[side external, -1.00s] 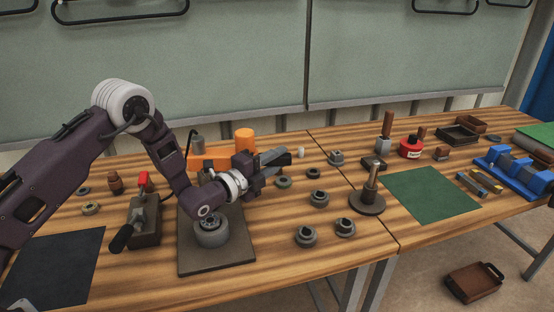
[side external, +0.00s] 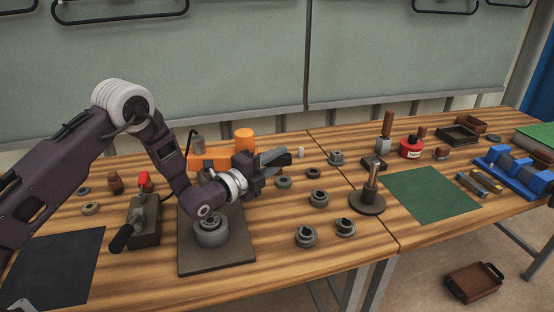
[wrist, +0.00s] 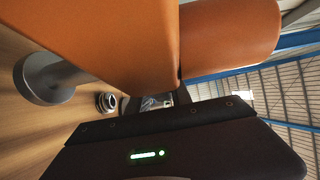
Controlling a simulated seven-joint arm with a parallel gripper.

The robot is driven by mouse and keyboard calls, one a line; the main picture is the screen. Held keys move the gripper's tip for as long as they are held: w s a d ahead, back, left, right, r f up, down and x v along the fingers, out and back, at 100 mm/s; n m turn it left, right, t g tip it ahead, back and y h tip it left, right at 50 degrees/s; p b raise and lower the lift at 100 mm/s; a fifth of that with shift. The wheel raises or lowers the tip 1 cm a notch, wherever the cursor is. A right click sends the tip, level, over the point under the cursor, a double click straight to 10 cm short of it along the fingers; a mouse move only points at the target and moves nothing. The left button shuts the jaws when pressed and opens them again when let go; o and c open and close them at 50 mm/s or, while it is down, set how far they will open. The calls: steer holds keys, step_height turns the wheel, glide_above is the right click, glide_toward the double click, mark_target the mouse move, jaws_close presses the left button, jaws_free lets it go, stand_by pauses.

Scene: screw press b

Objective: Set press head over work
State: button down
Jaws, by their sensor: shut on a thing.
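The orange press head (side external: 213,157) has a horizontal arm with an upright orange cylinder at its right end, behind my wrist in the side view. It fills the top of the wrist view (wrist: 130,40), very close to the camera. A grey round work piece (side external: 211,234) with a hole in its top sits on a dark base plate (side external: 215,262), in front of the head and below my wrist. My gripper (side external: 277,158) points right, level with the head's right end. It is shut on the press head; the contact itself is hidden.
A red-tipped lever clamp (side external: 145,222) stands left of the plate. Several grey nut-like parts (side external: 306,236) lie to the right. A round-based post (side external: 367,203) and a green mat (side external: 430,195) are farther right. Bare wood lies in front of the nuts.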

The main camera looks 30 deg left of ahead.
stand_by(0.4)
steer(key=shift+s+d+m+h, duration=0.3)
steer(key=shift+s+m+h, duration=0.2)
steer(key=shift+s+h, duration=0.25)
steer(key=s+a+m+g+h, duration=0.2)
steer(key=s+m+g+h, duration=0.4)
steer(key=s+g, duration=0.3)
steer(key=s+a+m+g+h, duration=0.2)
steer(key=s+m+g+h, duration=0.4)
steer(key=s, duration=0.7)
steer(key=shift+m+g, duration=1.1)
steer(key=shift+g, duration=0.3)
steer(key=c, duration=1.2)
jaws_free()
steer(key=shift+o, duration=0.2)
